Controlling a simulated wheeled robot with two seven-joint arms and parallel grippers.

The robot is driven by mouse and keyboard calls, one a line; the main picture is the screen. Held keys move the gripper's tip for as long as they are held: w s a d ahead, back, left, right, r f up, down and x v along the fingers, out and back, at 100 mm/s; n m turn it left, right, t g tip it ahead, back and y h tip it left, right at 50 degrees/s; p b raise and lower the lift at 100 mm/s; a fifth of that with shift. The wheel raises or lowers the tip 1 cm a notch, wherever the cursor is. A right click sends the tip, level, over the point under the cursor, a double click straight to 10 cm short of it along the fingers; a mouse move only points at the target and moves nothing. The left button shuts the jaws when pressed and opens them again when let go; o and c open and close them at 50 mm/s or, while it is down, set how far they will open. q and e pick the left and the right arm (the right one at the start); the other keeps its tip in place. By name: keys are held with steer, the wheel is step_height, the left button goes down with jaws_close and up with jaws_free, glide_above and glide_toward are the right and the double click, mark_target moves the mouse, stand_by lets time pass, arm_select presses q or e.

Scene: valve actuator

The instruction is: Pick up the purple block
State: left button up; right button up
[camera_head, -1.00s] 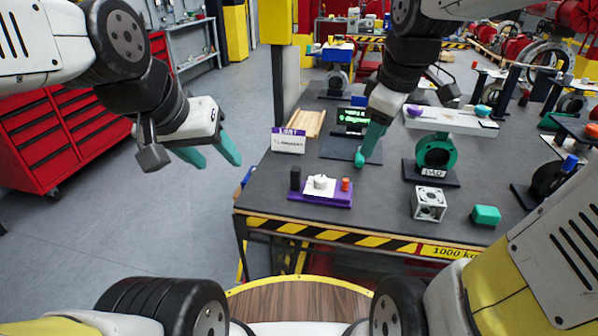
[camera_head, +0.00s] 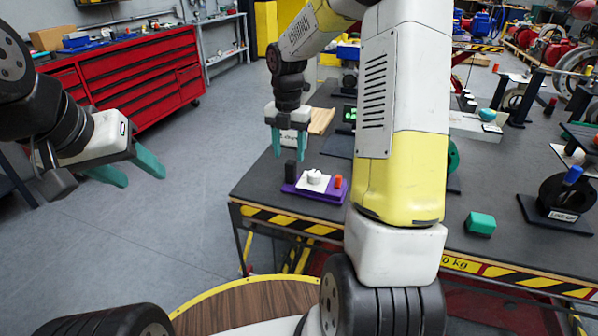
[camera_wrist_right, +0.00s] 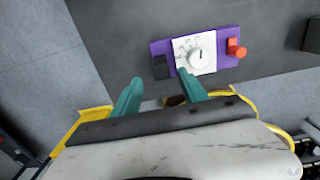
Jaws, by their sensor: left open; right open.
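The purple block (camera_head: 318,197) is a flat slab on the near left part of the dark table. On it are a white dial plate (camera_head: 314,177), a black peg (camera_head: 290,168) and an orange peg (camera_head: 338,182). The block also shows in the right wrist view (camera_wrist_right: 224,59). My right gripper (camera_head: 289,152) is open and empty, with teal fingers pointing down close to the block's black-peg end. My left gripper (camera_head: 135,170) is open and empty over the floor.
My right arm hides the middle of the table. A teal block (camera_head: 481,223) lies near the front edge. A black valve stand (camera_head: 560,200) stands at the right. A red tool cabinet (camera_head: 135,75) is at the back left, with free floor before it.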

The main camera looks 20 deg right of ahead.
mark_target(291, 162)
steer(key=f, duration=0.4)
steer(key=shift+d+f, duration=0.2)
steer(key=shift+c, duration=0.4)
jaws_close()
stand_by(0.9)
